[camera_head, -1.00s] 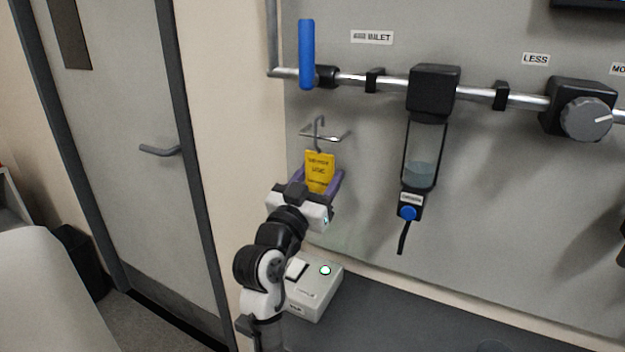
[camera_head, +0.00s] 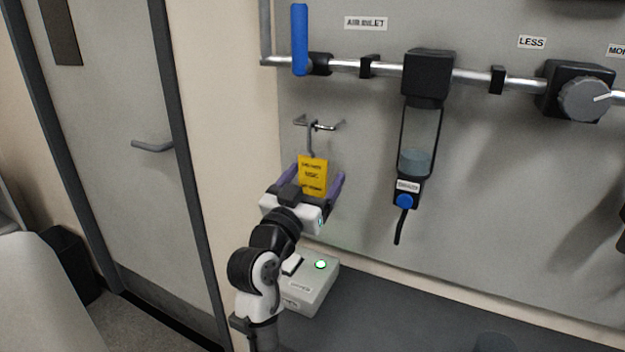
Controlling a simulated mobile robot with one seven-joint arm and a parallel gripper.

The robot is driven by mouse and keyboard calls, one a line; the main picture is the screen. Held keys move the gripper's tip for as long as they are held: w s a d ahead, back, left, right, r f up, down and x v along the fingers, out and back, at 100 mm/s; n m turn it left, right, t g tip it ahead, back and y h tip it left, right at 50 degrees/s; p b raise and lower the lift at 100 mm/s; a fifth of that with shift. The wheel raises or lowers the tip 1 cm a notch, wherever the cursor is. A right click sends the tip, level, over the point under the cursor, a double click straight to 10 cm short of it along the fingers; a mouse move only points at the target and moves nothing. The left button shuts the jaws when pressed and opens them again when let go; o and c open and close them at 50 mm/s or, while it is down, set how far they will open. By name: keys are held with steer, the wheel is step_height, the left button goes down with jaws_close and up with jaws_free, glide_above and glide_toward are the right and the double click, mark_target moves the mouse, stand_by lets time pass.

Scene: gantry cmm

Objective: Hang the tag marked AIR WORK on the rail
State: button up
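A yellow tag (camera_head: 313,174) with dark print, too blurred to read in full, is upright in front of the grey panel. Its grey hook (camera_head: 311,142) reaches up to a small metal rail (camera_head: 322,125) with bent ends, and the tag appears to hang there. The exact contact of hook and rail is too small to be sure of. My gripper (camera_head: 314,182) is just below and around the tag. Its purple fingers stand apart, one on each side, with a gap visible at the tag's edges. The tag's lower edge is near my gripper's body.
A pipe (camera_head: 473,77) with a blue lever (camera_head: 300,40), a clear bowl unit (camera_head: 419,140) and a grey knob (camera_head: 585,98) crosses the panel above and right. A white box (camera_head: 309,287) with a green light sits below on the dark bench (camera_head: 400,310). A door (camera_head: 130,130) is at left.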

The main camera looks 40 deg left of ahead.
steer(key=shift+s, duration=0.1)
steer(key=b+v, duration=0.4)
steer(key=v, duration=0.9)
steer(key=shift+s+d, duration=0.15)
steer(key=shift+s, duration=0.15)
steer(key=shift+f, duration=0.1)
